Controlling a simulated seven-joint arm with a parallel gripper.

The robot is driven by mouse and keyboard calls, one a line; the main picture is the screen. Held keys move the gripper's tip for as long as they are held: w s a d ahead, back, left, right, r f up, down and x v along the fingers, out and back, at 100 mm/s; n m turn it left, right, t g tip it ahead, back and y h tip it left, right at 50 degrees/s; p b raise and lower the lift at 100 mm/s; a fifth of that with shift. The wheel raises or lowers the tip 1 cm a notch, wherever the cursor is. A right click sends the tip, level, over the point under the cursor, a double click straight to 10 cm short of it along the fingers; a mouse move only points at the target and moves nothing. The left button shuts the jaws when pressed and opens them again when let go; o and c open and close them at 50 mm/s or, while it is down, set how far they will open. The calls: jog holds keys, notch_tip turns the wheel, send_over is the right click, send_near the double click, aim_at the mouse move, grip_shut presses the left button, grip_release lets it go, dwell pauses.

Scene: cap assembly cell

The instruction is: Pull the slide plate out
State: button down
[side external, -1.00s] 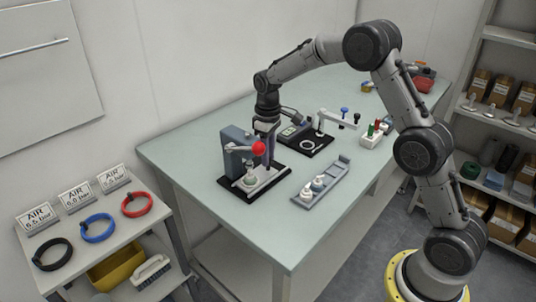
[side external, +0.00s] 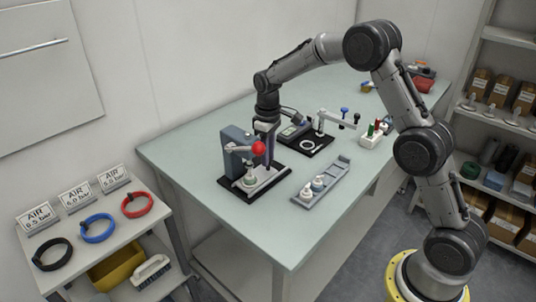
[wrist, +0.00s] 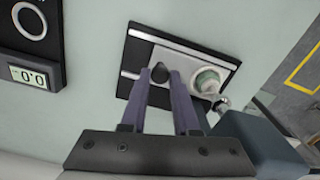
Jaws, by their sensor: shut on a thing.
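The slide plate (wrist: 180,65) is a silver plate lying in the black base of the press station, seen in the wrist view. A dark knob (wrist: 159,72) stands on one end of it. A white and green bottle or cap piece (wrist: 207,80) sits at the other end. My gripper (wrist: 166,75) is shut on the knob, with its two purple-blue fingers on either side. In the side external view my gripper (side external: 268,162) points down at the far right part of the station, and its fingertips are partly hidden. The red ball handle (side external: 258,148) of the press is beside the fingers.
The grey press body (side external: 236,148) stands close to the left of my gripper. A second black station with a display (side external: 296,132) is behind to the right. A grey tray (side external: 332,190) with small bottles lies to the right.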

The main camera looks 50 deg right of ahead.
jog(key=d, duration=0.9)
jog(key=shift+d+r, duration=0.1)
jog(key=c, duration=0.7)
grip_release()
jog(key=shift+o, duration=0.2)
jog(key=shift+r, duration=0.1)
notch_tip(320, 180, up, 14)
jog(key=shift+f, duration=0.2)
